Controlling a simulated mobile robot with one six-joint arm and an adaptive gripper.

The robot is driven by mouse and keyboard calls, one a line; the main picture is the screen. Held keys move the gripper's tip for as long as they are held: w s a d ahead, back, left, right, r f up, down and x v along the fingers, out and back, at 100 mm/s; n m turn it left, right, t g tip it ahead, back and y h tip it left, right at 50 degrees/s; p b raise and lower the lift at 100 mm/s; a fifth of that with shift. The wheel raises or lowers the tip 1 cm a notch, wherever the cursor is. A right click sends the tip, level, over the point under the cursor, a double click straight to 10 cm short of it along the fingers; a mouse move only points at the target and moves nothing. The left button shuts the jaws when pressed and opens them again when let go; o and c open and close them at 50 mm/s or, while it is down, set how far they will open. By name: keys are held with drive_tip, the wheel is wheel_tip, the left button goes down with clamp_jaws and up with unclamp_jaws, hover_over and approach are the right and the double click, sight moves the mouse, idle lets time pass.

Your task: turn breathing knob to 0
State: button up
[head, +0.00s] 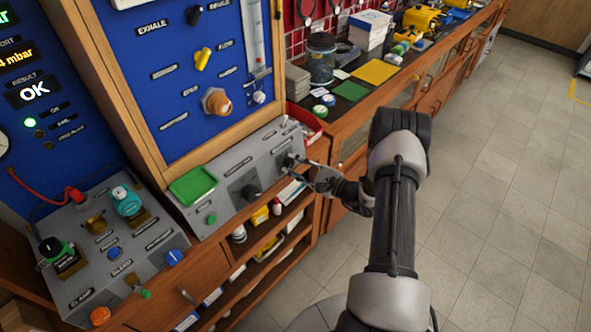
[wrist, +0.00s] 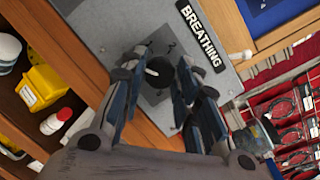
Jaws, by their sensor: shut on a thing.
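The breathing knob (wrist: 158,73) is a dark knob with a pale pointer mark, set on a grey panel (wrist: 125,22) beside a black "BREATHING" label (wrist: 201,37) in the wrist view. My gripper (wrist: 156,88) has its two fingers on either side of the knob and is shut on it. The fingers hide part of the knob and the scale around it, so I cannot read its setting. In the head view my gripper (head: 296,165) reaches the right end of the grey sloped panel (head: 230,180), and the knob there is mostly hidden.
A red tray (head: 303,128) stands close behind my gripper. Open shelves with bottles and boxes (head: 260,216) lie below.

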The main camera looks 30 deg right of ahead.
drive_tip(key=shift+n, duration=0.7)
drive_tip(key=o, duration=1.1)
drive_tip(key=v, duration=1.2)
drive_tip(key=shift+r, duration=0.1)
